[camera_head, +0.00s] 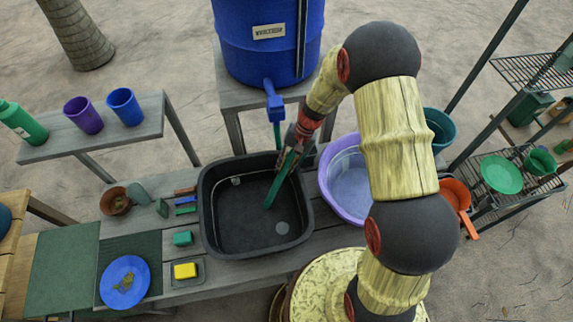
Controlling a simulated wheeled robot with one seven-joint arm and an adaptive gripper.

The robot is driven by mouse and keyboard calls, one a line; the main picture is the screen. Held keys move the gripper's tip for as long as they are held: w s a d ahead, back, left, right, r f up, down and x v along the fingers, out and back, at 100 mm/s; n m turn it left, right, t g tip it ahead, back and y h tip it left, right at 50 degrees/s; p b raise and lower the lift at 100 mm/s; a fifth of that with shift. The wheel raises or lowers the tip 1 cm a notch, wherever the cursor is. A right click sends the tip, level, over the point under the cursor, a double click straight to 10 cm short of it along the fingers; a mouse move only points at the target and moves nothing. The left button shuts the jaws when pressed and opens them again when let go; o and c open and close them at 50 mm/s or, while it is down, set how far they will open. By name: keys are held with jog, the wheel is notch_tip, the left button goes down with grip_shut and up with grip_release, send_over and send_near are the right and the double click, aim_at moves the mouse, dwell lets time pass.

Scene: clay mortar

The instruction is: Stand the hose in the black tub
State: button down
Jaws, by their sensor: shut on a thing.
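The black tub (212,232) stands on the grey bench, its inside mostly bare with a light round spot on the floor. My gripper (292,152) is over the tub's back right rim, shut on the green hose (279,181). The hose is tilted, its lower end down to the left inside the tub's outline. I cannot tell whether that end touches the tub floor. The upper part of the hose is partly hidden by my gripper.
A blue barrel (266,50) with a blue tap (274,101) stands behind the tub. A purple basin (327,193) is close on the right, partly behind my arm. Small blocks, a yellow sponge (185,271) and a blue plate (124,282) lie left of the tub.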

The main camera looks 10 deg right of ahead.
jog(key=c, duration=1.5)
grip_release()
jog(key=shift+c, duration=0.2)
jog(key=shift+o, duration=0.6)
jog(key=o, duration=0.7)
jog(key=shift+r, duration=0.1)
jog(key=shift+a+p+v, duration=0.15)
jog(key=shift+p+v, duration=1.45)
jog(key=shift+v, duration=1.05)
jog(key=shift+a+p+v, duration=0.15)
jog(key=shift+p+v, duration=1.4)
jog(key=shift+v, duration=1.1)
jog(key=shift+s+r, duration=0.15)
jog(key=shift+r, duration=0.05)
